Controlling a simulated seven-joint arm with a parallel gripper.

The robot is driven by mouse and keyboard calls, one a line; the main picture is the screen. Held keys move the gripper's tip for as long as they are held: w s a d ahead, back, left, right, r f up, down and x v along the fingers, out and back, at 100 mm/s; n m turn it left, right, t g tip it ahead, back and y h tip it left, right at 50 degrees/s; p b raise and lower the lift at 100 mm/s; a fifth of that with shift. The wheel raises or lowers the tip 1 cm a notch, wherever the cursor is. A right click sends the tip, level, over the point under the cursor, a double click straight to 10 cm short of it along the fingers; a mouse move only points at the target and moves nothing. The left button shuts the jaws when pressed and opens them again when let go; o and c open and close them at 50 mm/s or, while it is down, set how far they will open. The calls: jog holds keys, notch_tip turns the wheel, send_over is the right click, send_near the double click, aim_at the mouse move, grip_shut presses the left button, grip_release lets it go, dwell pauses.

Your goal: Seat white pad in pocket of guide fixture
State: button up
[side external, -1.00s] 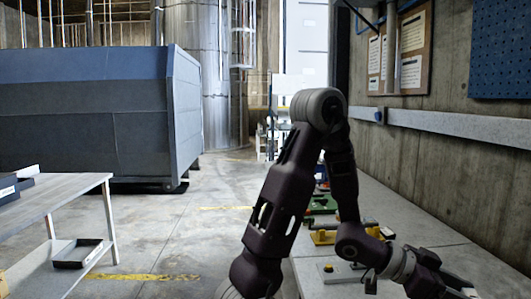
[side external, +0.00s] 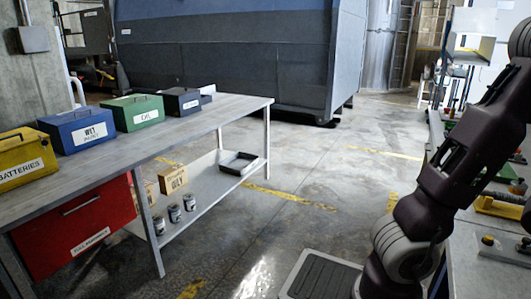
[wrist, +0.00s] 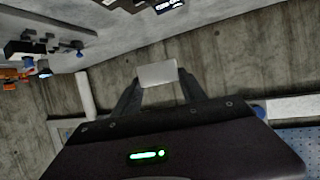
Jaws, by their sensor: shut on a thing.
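My gripper (wrist: 158,82) shows in the wrist view with its two dark fingers closed on a white pad (wrist: 158,73). The pad is a pale flat block spanning the fingertips, held off the bench with the concrete wall behind it. In the side external view the gripper and pad are out of frame; only my arm shows at the right. I cannot tell which piece is the guide fixture. A grey plate with a knob (side external: 488,240) and a yellow fixture (side external: 500,208) are partly visible on the bench there. No pocket can be made out.
Left in the wrist view is a dark fixture with blue knobs (wrist: 38,48). In the side external view, a table (side external: 190,116) carries yellow, blue, green and dark boxes, with a red drawer unit (side external: 80,225) below. A large blue-grey compactor (side external: 225,50) stands behind. Open floor lies between.

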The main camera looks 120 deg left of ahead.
dwell(0.3)
jog(key=a+f+n+y, duration=0.1)
jog(key=a+f, duration=0.5)
jog(key=a, duration=0.2)
jog(key=a+f+n+y, duration=0.1)
jog(key=a+f+y, duration=0.1)
jog(key=a+f, duration=0.45)
jog(key=shift+t, duration=0.4)
jog(key=f, duration=0.2)
jog(key=a+f, duration=0.1)
jog(key=f, duration=0.5)
jog(key=shift+w+a, duration=0.2)
jog(key=shift+w, duration=0.05)
jog(key=shift+f, duration=0.15)
jog(key=o, duration=1.4)
jog(key=shift+c, duration=0.2)
